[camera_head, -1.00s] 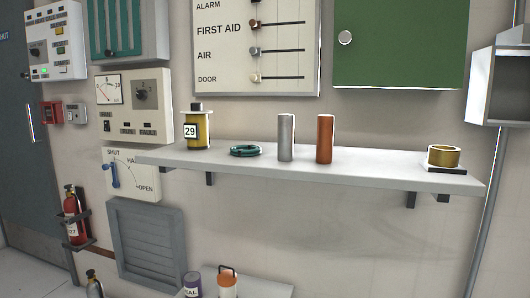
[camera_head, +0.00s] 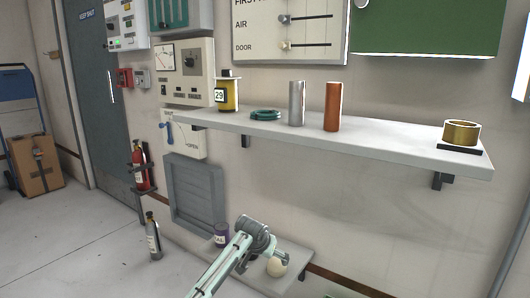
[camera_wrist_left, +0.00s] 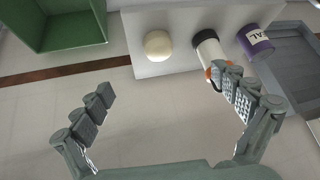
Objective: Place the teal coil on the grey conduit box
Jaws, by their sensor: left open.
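The teal coil (camera_head: 266,114) lies flat on the upper wall shelf, between the yellow canister and a silver cylinder. I cannot clearly identify the grey conduit box in the views now; a pale box (camera_head: 522,75) is cut off at the head view's right edge. My left arm rises from the bottom of the head view, its end part (camera_head: 252,232) over the low shelf, well below the coil. In the left wrist view my left gripper (camera_wrist_left: 167,84) is open with nothing between its fingers; one finger overlaps the orange-topped bottle. My right gripper is not in view.
The upper shelf (camera_head: 370,142) also holds a yellow canister (camera_head: 228,92), silver cylinder (camera_head: 297,103), orange cylinder (camera_head: 332,106) and brass ring (camera_head: 461,132). The low shelf holds a purple can (camera_wrist_left: 256,42), orange-topped bottle (camera_wrist_left: 207,45) and cream ball (camera_wrist_left: 158,45).

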